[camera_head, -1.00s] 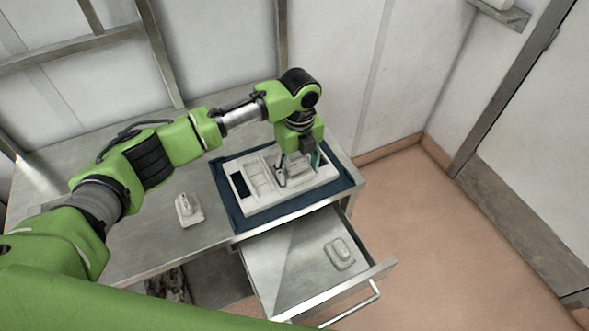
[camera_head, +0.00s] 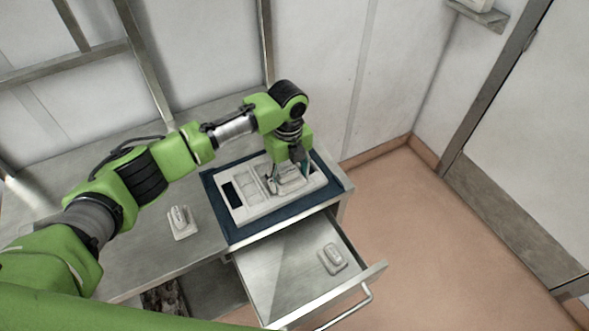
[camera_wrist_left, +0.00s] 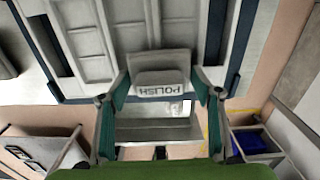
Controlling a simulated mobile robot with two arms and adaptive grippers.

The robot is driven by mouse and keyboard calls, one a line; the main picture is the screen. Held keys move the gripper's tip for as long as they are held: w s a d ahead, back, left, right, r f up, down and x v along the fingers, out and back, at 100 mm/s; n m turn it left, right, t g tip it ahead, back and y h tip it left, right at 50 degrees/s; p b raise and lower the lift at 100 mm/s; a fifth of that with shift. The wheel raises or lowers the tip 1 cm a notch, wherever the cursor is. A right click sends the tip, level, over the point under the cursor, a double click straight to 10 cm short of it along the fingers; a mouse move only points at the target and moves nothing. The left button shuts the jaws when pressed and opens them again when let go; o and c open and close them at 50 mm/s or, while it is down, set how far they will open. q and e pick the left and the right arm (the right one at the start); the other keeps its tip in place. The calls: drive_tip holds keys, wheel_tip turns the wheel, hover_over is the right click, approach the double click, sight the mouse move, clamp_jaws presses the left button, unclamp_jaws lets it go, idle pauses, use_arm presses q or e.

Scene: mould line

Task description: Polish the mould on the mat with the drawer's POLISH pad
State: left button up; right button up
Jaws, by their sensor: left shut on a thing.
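The mould (camera_head: 253,211) is a pale block with several recesses, lying on the dark blue mat (camera_head: 245,234) on the bench. My left gripper (camera_head: 289,180) is over the right part of the mould, pointing down. It is shut on the pale POLISH pad (camera_wrist_left: 162,83), whose lettering shows between the fingers in the left wrist view. The pad is low at the mould's surface; I cannot tell whether it touches. The fingers partly hide the pad in the head view. The drawer (camera_head: 270,275) is open below the mat. My right gripper is not in view.
Another pale pad (camera_head: 182,222) lies on the bench left of the mat. A further pad (camera_head: 332,258) lies in the open drawer, which sticks out at the front. The wall is close behind the bench; the floor to the right is clear.

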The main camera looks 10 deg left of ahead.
sight(268, 195)
use_arm(q)
drive_tip(key=shift+s+a+r, duration=0.1)
drive_tip(key=shift+s+a, duration=0.15)
drive_tip(key=shift+a, duration=0.1)
drive_tip(key=shift+s+a+p, duration=0.4)
drive_tip(key=shift+a+p, duration=0.2)
drive_tip(key=shift+p, duration=0.5)
drive_tip(key=shift+s+a+p, duration=0.45)
drive_tip(key=shift+a+p, duration=0.05)
drive_tip(key=shift+a, duration=0.15)
drive_tip(key=shift+s+a+p, duration=0.4)
drive_tip(key=shift+a+p, duration=0.05)
drive_tip(key=shift+p, duration=0.25)
drive_tip(key=shift+s+a+p, duration=0.4)
drive_tip(key=shift+a+p, duration=0.05)
drive_tip(key=shift+a, duration=0.05)
drive_tip(key=shift+s+a+f, duration=0.3)
drive_tip(key=shift+s+a, duration=0.2)
drive_tip(key=shift+a, duration=0.2)
drive_tip(key=shift+s+a, duration=0.55)
drive_tip(key=shift+a, duration=0.25)
drive_tip(key=shift+w+d+r, duration=0.2)
drive_tip(key=shift+w+d, duration=0.9)
drive_tip(key=shift+d, duration=0.3)
